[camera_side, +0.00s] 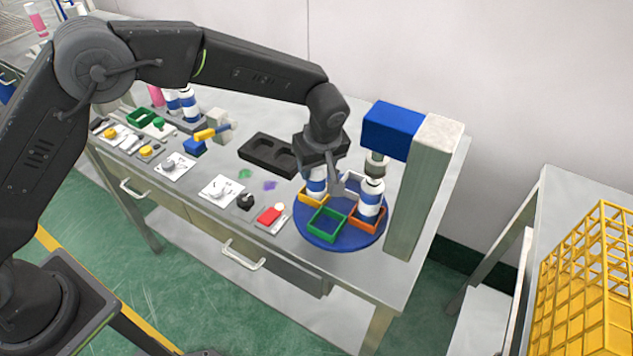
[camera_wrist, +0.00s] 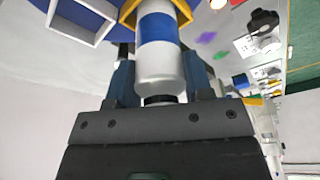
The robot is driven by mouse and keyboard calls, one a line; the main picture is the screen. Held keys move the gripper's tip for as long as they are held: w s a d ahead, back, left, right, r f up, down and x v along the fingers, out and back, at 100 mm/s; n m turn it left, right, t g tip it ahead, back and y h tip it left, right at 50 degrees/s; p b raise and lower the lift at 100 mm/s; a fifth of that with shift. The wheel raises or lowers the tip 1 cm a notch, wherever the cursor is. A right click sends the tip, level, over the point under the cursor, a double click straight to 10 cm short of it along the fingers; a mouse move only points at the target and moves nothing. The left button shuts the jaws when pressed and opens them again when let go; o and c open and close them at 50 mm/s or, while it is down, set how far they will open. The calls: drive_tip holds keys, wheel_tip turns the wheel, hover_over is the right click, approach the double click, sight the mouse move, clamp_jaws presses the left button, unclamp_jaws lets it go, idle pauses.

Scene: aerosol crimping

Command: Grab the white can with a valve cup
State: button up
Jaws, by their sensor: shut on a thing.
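A white can with a blue band (camera_side: 316,183) stands upright at the yellow square holder (camera_side: 312,199) on the round blue turntable (camera_side: 318,241). In the wrist view the can (camera_wrist: 158,65) sits between my two fingers, its far end in the yellow holder (camera_wrist: 128,14). A dark ring shows at its near end; whether this is the valve cup I cannot tell. My gripper (camera_side: 329,178) is shut on this can from above. A second white and blue can (camera_side: 370,200) stands in the orange holder (camera_side: 366,224) under the press head.
The green holder (camera_side: 327,224) is empty. The press with its blue arm (camera_side: 389,131) and grey column (camera_side: 424,190) rises close to the right of my gripper. A black tray (camera_side: 267,154) and a red button box (camera_side: 270,215) lie to the left.

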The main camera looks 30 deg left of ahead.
drive_tip(key=shift+c, duration=0.5)
drive_tip(key=shift+r, duration=0.1)
